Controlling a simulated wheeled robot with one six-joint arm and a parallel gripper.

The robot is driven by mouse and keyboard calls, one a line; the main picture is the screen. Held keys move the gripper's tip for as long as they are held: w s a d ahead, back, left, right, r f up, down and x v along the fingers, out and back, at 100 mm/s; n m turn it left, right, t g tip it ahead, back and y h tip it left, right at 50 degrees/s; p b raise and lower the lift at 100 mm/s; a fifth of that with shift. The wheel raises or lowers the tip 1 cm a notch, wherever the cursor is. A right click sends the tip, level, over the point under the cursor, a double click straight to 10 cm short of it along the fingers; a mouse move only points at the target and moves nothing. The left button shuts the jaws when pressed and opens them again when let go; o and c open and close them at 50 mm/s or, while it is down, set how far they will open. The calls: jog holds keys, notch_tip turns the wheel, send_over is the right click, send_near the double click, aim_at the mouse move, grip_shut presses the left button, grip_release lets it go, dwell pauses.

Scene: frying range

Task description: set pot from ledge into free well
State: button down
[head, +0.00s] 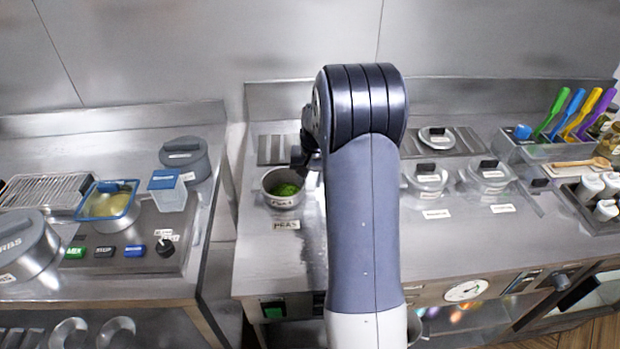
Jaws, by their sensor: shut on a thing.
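A small round metal pot (283,202) with green contents sits at the left end of the middle counter. It appears upright, just behind a label reading PEAS (286,225). My gripper (301,164) is at the pot's right back rim, shut on it; the fingertips are small and dark, and my arm hides part of this area. I cannot tell whether the pot is down in a well or just above one. The ledge behind shows a slatted rack (274,150) that looks empty at left.
Two lidded containers (427,181) (490,176) stand right of my arm. A lid (436,138) lies on the right rack. A bin of coloured utensils (545,150) is at far right. My arm hides the counter's middle.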

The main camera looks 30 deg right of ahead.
jog(key=shift+f+b, duration=0.3)
jog(key=shift+f, duration=0.05)
dwell(0.5)
jog(key=c, duration=0.9)
grip_release()
jog(key=shift+f, duration=0.1)
jog(key=r, duration=0.3)
jog(key=s+r, duration=0.1)
jog(key=r, duration=0.3)
jog(key=r+b, duration=0.1)
jog(key=r, duration=0.2)
jog(key=shift+s+r, duration=0.3)
jog(key=shift+r, duration=0.1)
jog(key=shift+f, duration=0.1)
jog(key=f, duration=0.3)
jog(key=w+f, duration=0.1)
jog(key=f, duration=0.3)
jog(key=f+p, duration=0.1)
jog(key=f, duration=0.2)
jog(key=shift+w+f, duration=0.25)
jog(key=shift+f, duration=0.1)
jog(key=shift+r, duration=0.45)
